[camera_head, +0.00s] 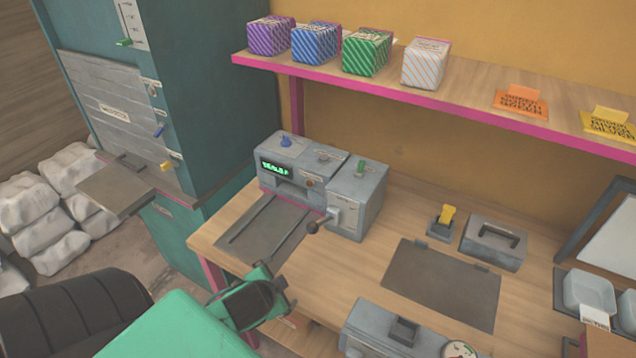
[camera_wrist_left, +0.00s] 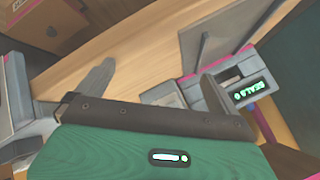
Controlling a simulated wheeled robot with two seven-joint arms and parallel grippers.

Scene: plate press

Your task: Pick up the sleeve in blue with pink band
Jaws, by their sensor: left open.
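A row of striped sleeves stands on the wooden shelf with a pink edge (camera_head: 470,103). The blue sleeve (camera_head: 314,44) has pale stripes and a little pink showing at its right edge; a full pink band cannot be made out. It stands between a purple sleeve (camera_head: 268,37) and a green sleeve (camera_head: 366,53). My left gripper (camera_head: 279,285) is open and empty, well below the shelf, over the front edge of the workbench. In the left wrist view its two fingers (camera_wrist_left: 155,85) are spread with nothing between them. My right gripper is not in view.
A white striped sleeve (camera_head: 426,64) stands farther right on the shelf. A grey machine with a green display (camera_head: 290,168) stands on the bench below the shelf. A teal cabinet (camera_head: 205,90) rises at the left. Orange and yellow cards leave shelf room at the right.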

